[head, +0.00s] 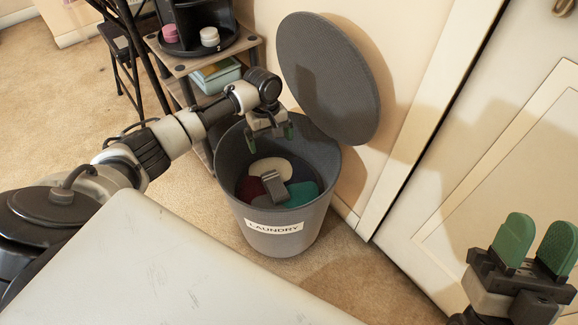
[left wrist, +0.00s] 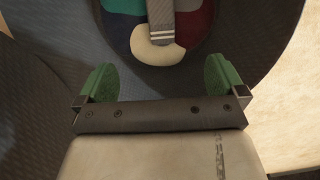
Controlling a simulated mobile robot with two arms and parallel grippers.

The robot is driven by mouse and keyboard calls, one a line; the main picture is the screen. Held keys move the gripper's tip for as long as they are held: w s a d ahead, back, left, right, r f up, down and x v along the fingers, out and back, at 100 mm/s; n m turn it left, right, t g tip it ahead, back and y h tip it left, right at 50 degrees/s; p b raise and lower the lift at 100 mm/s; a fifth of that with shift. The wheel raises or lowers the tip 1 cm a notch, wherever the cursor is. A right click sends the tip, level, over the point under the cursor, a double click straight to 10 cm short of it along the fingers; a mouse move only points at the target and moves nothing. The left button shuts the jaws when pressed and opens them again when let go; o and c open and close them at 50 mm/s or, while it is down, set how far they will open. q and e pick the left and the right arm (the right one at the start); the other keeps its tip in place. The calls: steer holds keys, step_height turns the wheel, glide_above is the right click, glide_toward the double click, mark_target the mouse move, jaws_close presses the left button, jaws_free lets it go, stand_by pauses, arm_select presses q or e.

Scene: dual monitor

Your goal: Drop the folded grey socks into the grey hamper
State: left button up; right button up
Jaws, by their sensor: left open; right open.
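The grey hamper (head: 282,238) stands on the carpet with its round lid (head: 328,78) tilted up against the wall. It carries a LAUNDRY label. The folded grey socks (head: 275,186), with pale stripes at one end, lie inside on other laundry. They also show in the left wrist view (left wrist: 161,22). My left gripper (head: 270,131) is over the hamper's opening, open and empty, apart from the socks; its two green fingertips show in the left wrist view (left wrist: 162,84). My right gripper (head: 535,245) is open and empty at the lower right, away from the hamper.
Cream, dark red, teal and dark laundry (head: 270,168) lies in the hamper. A small shelf (head: 186,64) with a black stand stands behind it at left. A pale surface (head: 150,265) fills the lower left. A white door (head: 480,150) is at right.

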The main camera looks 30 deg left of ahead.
arm_select(q)
step_height(320, 180, up, 7)
steer(key=p, duration=0.2)
steer(key=shift+w+a+p, duration=0.35)
steer(key=shift+a+p, duration=0.05)
steer(key=shift+a, duration=0.05)
arm_select(e)
steer(key=w+f+g+h, duration=0.3)
steer(key=w+f+g, duration=0.2)
steer(key=f+g, duration=0.2)
steer(key=shift+w+f+g, duration=0.15)
steer(key=shift+g, duration=0.45)
arm_select(q)
steer(key=shift+r, duration=0.1)
